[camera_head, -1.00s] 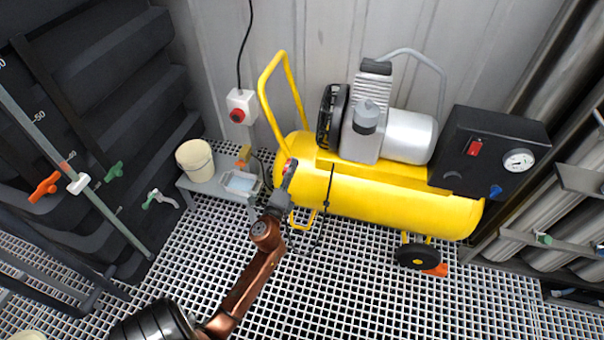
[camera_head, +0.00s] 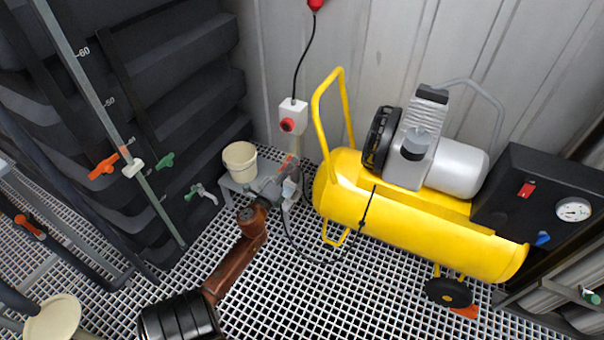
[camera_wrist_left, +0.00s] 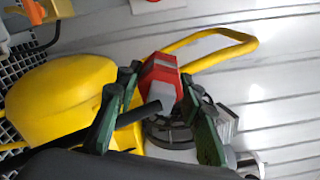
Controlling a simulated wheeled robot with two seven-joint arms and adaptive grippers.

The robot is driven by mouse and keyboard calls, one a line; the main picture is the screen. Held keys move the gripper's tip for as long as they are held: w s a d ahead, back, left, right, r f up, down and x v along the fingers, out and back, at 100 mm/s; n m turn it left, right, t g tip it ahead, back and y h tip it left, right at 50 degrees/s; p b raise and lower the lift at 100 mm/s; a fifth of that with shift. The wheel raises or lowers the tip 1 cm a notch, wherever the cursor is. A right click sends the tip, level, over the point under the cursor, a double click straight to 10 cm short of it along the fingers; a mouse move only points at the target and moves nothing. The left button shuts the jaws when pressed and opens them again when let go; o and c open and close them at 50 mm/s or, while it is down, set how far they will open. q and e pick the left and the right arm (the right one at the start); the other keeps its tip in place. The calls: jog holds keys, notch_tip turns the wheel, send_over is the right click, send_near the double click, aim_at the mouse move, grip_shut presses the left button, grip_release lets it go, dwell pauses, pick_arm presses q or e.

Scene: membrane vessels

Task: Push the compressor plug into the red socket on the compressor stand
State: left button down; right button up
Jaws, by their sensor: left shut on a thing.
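The compressor plug (camera_wrist_left: 160,72) is red and grey. In the left wrist view it sits between the green fingers of my left gripper (camera_wrist_left: 160,84), which is shut on it. In the head view my left gripper (camera_head: 284,182) is below the red socket (camera_head: 287,125), apart from it, left of the yellow tank. The socket is on a white box (camera_head: 294,110) on a post. The plug is small and partly hidden by the gripper there. A black cable (camera_head: 312,261) hangs in a loop between the gripper and the compressor (camera_head: 410,225). My right gripper is not in view.
A cream bucket (camera_head: 240,163) stands on a low grey bench left of my gripper. The tank's yellow handle (camera_head: 317,115) rises right of the socket box. Dark ribbed tanks with valves fill the left side. Grating floor (camera_head: 330,300) is open in front.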

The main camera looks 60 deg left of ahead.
pick_arm(q)
jog(key=s+a+b, duration=0.2)
jog(key=s+a, duration=0.4)
jog(key=a, duration=0.4)
jog(key=shift+s+a+r+m, duration=0.2)
jog(key=shift+a+r+m, duration=0.05)
jog(key=shift+r+m, duration=0.15)
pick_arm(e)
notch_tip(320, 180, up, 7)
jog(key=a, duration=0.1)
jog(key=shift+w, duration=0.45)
